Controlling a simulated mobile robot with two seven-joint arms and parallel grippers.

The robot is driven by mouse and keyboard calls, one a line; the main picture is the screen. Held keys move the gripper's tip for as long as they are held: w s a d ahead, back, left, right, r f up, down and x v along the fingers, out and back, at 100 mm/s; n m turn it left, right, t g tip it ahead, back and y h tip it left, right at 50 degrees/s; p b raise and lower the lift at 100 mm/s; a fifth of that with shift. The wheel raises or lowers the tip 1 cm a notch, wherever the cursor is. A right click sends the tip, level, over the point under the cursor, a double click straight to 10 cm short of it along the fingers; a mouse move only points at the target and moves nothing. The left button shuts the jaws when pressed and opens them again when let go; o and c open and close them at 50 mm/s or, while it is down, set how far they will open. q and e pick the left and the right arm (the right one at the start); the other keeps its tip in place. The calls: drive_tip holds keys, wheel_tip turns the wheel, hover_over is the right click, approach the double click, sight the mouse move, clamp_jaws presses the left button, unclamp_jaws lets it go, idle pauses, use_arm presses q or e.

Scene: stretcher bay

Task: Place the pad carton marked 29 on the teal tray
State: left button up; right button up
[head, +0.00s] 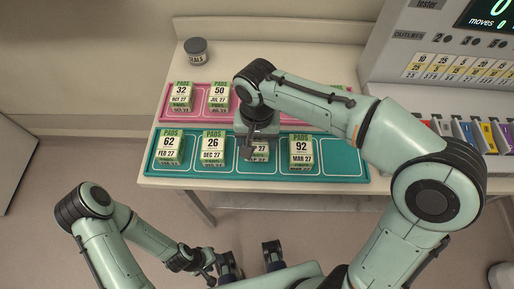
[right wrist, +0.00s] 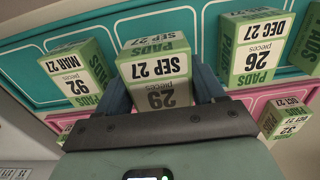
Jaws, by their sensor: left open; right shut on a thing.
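My right gripper (head: 250,148) is shut on the pad carton marked 29, SEP 27 (right wrist: 158,72), with one finger on each side of it. In the head view the carton (head: 260,155) is partly hidden under the gripper. It is at the teal tray (head: 228,169), in the row between the cartons marked 26 (head: 213,147) and 92 (head: 301,151). I cannot tell whether its base touches the tray. My left gripper (head: 208,267) is open and empty, low in front of the table.
The carton marked 62 (head: 169,149) stands at the tray's left end; its right end is bare. A tester console (head: 440,60) is at right.

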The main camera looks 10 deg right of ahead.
sight(257, 148)
drive_tip(key=shift+f, duration=1.9)
drive_tip(key=shift+f+b, duration=0.2)
drive_tip(key=shift+b, duration=0.15)
drive_tip(key=o, duration=1.2)
drive_tip(key=shift+r, duration=0.1)
drive_tip(key=shift+r, duration=0.3)
wheel_tip(257, 148, up, 12)
drive_tip(key=shift+f+p, duration=0.2)
drive_tip(key=shift+p, duration=1)
